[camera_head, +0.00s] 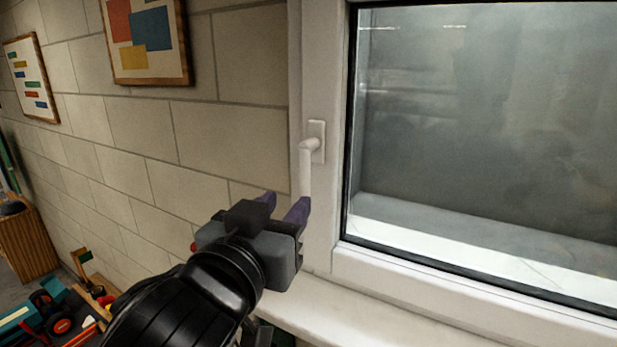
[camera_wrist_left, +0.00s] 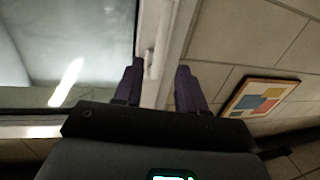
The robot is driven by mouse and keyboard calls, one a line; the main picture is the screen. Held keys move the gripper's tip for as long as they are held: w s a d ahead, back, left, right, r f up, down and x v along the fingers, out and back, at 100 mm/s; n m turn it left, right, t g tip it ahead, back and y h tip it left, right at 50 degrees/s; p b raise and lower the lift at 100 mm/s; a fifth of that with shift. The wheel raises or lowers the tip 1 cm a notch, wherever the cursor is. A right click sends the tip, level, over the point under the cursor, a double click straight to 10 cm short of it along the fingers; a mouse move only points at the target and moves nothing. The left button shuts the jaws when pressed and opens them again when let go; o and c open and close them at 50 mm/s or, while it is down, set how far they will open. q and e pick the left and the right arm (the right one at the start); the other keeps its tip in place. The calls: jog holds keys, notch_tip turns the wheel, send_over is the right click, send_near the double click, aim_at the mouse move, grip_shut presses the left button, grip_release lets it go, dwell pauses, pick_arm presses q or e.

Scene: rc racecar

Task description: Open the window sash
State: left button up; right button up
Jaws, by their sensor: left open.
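The window sash (camera_head: 337,215) has a white frame around a dark grey pane (camera_head: 480,120) and looks shut in its frame. Its white handle (camera_head: 306,165) points straight down on the left side of the sash. My left gripper (camera_head: 285,206) is open, with purple fingers just below and left of the handle's lower end. In the left wrist view the handle (camera_wrist_left: 150,63) shows between the two spread fingers (camera_wrist_left: 160,85), nearer the left one. I cannot tell whether a finger touches it. My right gripper is out of view.
A white sill (camera_head: 370,318) runs below the window. A block wall (camera_head: 140,150) with two framed pictures (camera_head: 147,42) is on the left. Toys and tools (camera_head: 62,318) lie at the lower left, near a wooden box (camera_head: 27,243).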

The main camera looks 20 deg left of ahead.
aim_at(303, 185)
pick_arm(q)
jog(key=w+p, duration=0.1)
jog(key=w, duration=0.2)
jog(key=w+p, duration=0.1)
jog(key=w, duration=0.3)
jog(key=shift+w+a+p, duration=0.2)
jog(key=shift+w+p, duration=0.1)
jog(key=shift+p, duration=0.05)
jog(key=shift+w, duration=0.75)
grip_shut()
